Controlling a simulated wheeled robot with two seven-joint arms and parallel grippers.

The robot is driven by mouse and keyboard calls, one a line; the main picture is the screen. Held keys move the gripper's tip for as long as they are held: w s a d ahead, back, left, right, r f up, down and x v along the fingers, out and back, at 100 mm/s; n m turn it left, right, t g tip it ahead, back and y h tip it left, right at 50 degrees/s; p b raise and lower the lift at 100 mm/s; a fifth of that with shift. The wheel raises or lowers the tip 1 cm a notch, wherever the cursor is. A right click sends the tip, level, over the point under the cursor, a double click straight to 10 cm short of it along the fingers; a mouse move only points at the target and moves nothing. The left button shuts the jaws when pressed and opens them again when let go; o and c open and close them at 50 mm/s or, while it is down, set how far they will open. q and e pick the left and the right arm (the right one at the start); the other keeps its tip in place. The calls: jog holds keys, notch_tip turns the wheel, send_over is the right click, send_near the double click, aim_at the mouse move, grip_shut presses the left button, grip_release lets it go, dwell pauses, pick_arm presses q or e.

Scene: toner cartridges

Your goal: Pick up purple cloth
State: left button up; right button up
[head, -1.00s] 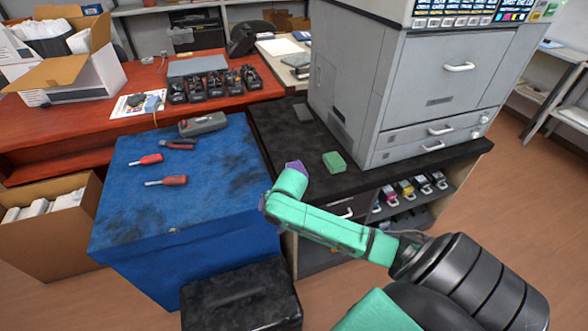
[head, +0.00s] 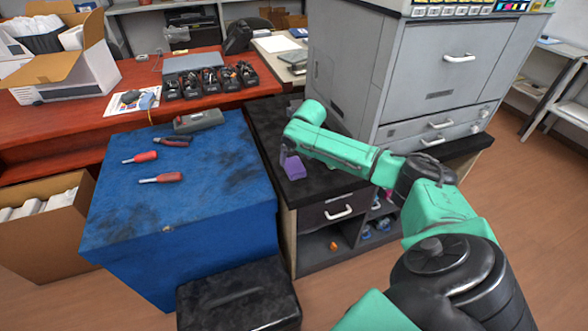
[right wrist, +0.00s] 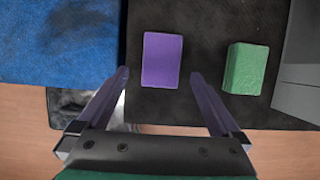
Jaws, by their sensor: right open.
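The purple cloth (head: 294,168) is a folded block lying on the black counter beside the blue-topped cabinet. It also shows in the right wrist view (right wrist: 162,58), just ahead of my right gripper (right wrist: 160,75). That gripper is open and empty, its fingers spread wider than the cloth, one to each side of its near end in the picture. Whether the fingertips are level with the cloth is unclear. In the head view my right forearm reaches over the counter and largely hides the gripper. My left gripper is not in view.
A green cloth (right wrist: 244,69) lies right of the purple one with a gap between. A large grey printer (head: 415,85) stands behind on the counter. The blue cabinet top (head: 180,195) holds red-handled screwdrivers (head: 163,178). A black case (head: 240,300) sits below in front.

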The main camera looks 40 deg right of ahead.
aim_at(295, 166)
jog(key=x, duration=0.6)
jog(key=shift+d, duration=0.15)
jog(key=c, duration=1.3)
jog(key=shift+o, duration=0.2)
jog(key=shift+r, duration=0.15)
notch_tip(295, 166, up, 20)
